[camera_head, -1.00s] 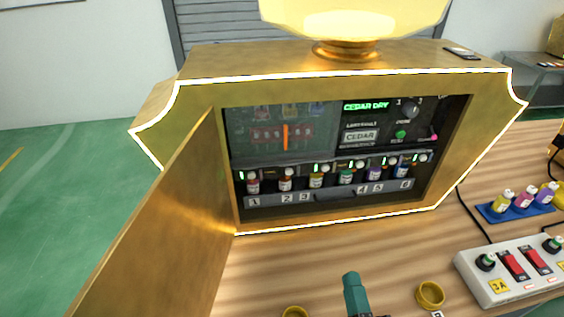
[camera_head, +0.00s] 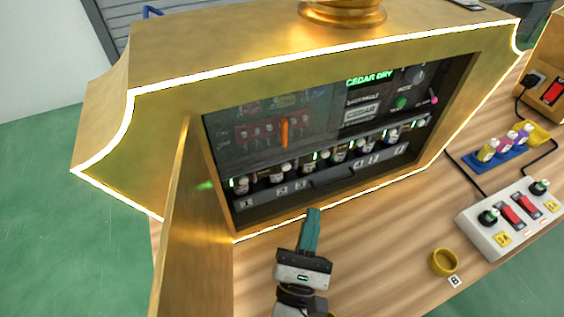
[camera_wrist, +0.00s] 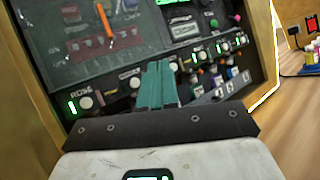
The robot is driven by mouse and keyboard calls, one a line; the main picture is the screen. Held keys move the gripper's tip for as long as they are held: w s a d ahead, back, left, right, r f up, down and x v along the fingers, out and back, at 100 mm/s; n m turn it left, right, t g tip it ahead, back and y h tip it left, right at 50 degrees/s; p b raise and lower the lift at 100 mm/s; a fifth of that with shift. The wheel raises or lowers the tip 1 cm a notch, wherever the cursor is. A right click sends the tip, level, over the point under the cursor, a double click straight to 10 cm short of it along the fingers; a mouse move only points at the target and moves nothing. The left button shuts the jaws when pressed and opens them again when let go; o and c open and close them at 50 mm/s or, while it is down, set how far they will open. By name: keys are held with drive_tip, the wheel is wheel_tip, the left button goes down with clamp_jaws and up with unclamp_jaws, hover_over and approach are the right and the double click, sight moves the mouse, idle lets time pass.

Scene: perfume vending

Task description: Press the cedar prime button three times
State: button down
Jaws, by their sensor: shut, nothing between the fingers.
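My gripper (camera_head: 312,218) is shut and empty, its teal fingers pointing at the open front of the gold machine (camera_head: 115,125). In the wrist view, the fingertips (camera_wrist: 160,66) overlap the row of round white buttons and small bottles. One white button (camera_wrist: 86,102) sits under a ROSE label at the left. The other labels are too small or blurred to read, so I cannot tell which button is cedar prime. I see no clear contact between fingers and panel.
The machine's open door (camera_head: 190,230) stands at the left. An orange handle (camera_head: 284,132) is on the dark window. At right are a white switch box (camera_head: 510,215), a blue tray (camera_head: 497,157) of bottles and a yellow cup (camera_head: 443,262). Wooden table lies bare between.

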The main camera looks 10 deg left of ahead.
sight(286, 167)
drive_tip(key=w+a+b, duration=0.1)
drive_tip(key=w+a, duration=0.4)
drive_tip(key=w, duration=0.2)
drive_tip(key=shift+w, duration=0.15)
idle(0.4)
drive_tip(key=shift+w+b, duration=0.1)
drive_tip(key=shift+b, duration=0.25)
idle(1.6)
drive_tip(key=shift+w+a, duration=0.2)
drive_tip(key=shift+w, duration=0.05)
